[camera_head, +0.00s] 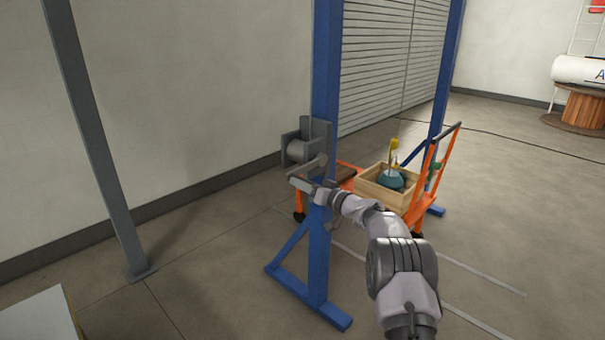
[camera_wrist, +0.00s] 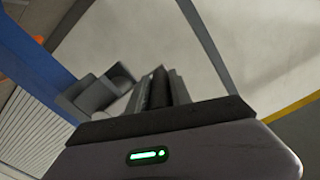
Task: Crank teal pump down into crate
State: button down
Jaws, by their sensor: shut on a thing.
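The teal pump (camera_head: 391,180) hangs under a yellow hook block (camera_head: 395,144) by light slings. Its lower part is hidden behind the front wall of the wooden crate (camera_head: 378,196), so I cannot tell whether it touches the bottom. The grey winch (camera_head: 303,148) is mounted on the near blue post, with its crank arm (camera_head: 309,166) pointing down and left. My gripper (camera_head: 301,184) is at the crank's outer end, shut on the handle. In the wrist view the dark crank handle (camera_wrist: 159,88) stands between the fingers of my gripper (camera_wrist: 160,92).
The crate stands on an orange cart (camera_head: 443,150) between the blue gantry posts (camera_head: 320,250). A grey post (camera_head: 95,130) stands at left. A pale box top (camera_head: 40,318) is at lower left. A wooden spool (camera_head: 583,108) is far right. The floor at right is mostly clear.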

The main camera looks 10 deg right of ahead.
jog(key=shift+d+f+n, duration=0.15)
jog(key=shift+f+n, duration=0.35)
jog(key=shift+f, duration=0.4)
jog(key=shift+w+d+f, duration=0.15)
jog(key=shift+f, duration=0.65)
jog(key=c, duration=1.3)
grip_release()
jog(key=shift+w+d, duration=0.1)
jog(key=shift+c, duration=0.2)
jog(key=shift+o, duration=0.9)
jog(key=shift+d+f, duration=0.15)
